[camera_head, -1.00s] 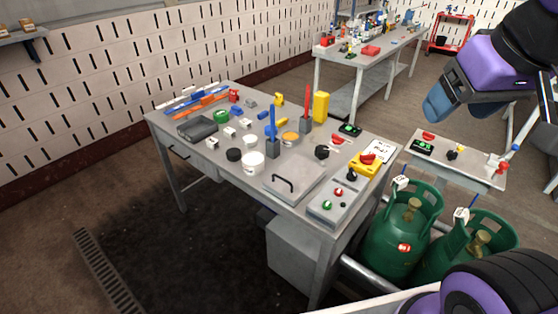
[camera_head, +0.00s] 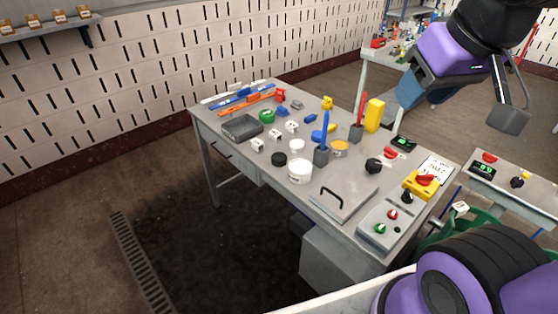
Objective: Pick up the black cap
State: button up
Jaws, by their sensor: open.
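A round black cap (camera_head: 279,158) lies on the grey worktable (camera_head: 232,163), just left of a white tub (camera_head: 300,171). Nothing covers it. My gripper (camera_head: 462,106) is at the upper right, above and beyond the table's right end. It is open and empty, well apart from the cap.
Blue (camera_head: 321,148) and red (camera_head: 360,118) upright tools, a yellow block (camera_head: 373,115) and a black knob (camera_head: 373,166) stand between cap and gripper.

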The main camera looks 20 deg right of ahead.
aim_at(279, 159)
jog(key=k+l+z, duration=0.15)
jog(key=k, duration=1)
jog(key=j+z, duration=0.1)
jog(key=z, duration=0.3)
jog(key=i+j+z, duration=0.1)
jog(key=z, duration=0.3)
jog(key=j+z, duration=0.1)
jog(key=z, duration=0.35)
jog(key=i+j, duration=0.1)
jog(key=j, duration=0.3)
jog(key=i+j, duration=0.15)
jog(key=j, duration=0.25)
jog(key=i+j, duration=0.1)
jog(key=j, duration=0.3)
jog(key=i+j, duration=0.15)
jog(key=j, duration=0.25)
jog(key=i+j, duration=0.1)
jog(key=j, duration=0.3)
jog(key=i+j, duration=0.15)
jog(key=j, duration=0.25)
jog(key=i+j, duration=0.1)
jog(key=j, duration=0.35)
jog(key=i+j, duration=0.15)
jog(key=j, duration=0.25)
